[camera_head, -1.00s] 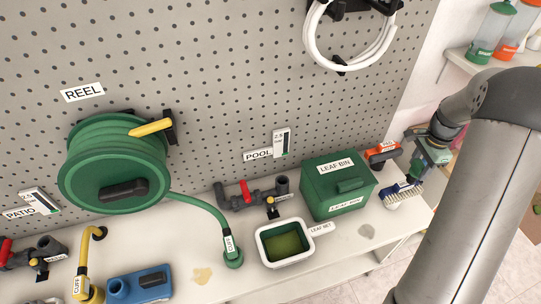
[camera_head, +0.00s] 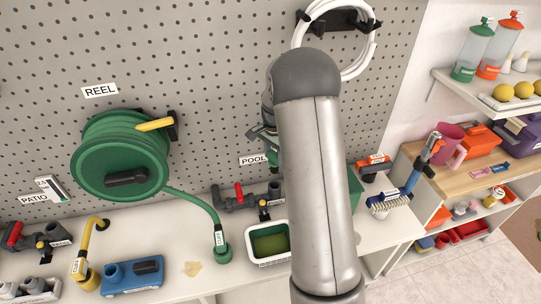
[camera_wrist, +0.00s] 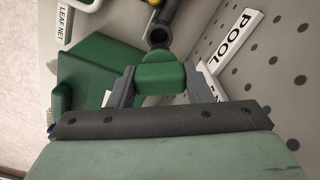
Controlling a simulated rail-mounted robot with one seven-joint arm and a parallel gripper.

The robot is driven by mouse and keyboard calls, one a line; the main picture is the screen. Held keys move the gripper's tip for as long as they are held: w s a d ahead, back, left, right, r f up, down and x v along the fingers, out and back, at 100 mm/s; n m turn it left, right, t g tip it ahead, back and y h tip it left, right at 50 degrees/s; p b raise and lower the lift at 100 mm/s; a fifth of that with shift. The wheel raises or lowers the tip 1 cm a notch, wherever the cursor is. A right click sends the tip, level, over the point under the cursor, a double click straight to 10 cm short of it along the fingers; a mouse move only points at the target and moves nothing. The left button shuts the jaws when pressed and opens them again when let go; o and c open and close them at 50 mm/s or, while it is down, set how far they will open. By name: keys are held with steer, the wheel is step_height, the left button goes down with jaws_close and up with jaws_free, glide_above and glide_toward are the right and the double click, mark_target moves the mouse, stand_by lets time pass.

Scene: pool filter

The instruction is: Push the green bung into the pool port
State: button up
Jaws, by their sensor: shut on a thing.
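My gripper (camera_wrist: 160,84) is shut on the green bung (camera_wrist: 160,70), which sits between its two grey fingers in the wrist view. The pool port (camera_wrist: 158,37) is a dark grey round pipe mouth. My gripper shows there only partly, at the left of my arm, above the pipe. The bung cannot be made out clearly in the head view.
The green leaf bin (camera_wrist: 98,62) stands close beside my gripper. The white leaf net tray (camera_head: 268,262) lies in front of the pipe. The POOL sign (camera_wrist: 234,37) is on the pegboard beside the port. The hose reel (camera_head: 120,160) hangs at left.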

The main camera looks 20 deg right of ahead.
mark_target(275, 168)
steer(key=shift+d, duration=0.15)
steer(key=shift+f, duration=0.15)
steer(key=shift+f+b, duration=2.1)
steer(key=shift+f, duration=0.6)
steer(key=shift+f+b, duration=2.25)
steer(key=shift+f, duration=0.65)
steer(key=o, duration=1)
steer(key=shift+r, duration=0.1)
steer(key=shift+o, duration=0.2)
steer(key=shift+r, duration=0.1)
steer(key=shift+r+p, duration=1.55)
steer(key=shift+r, duration=0.9)
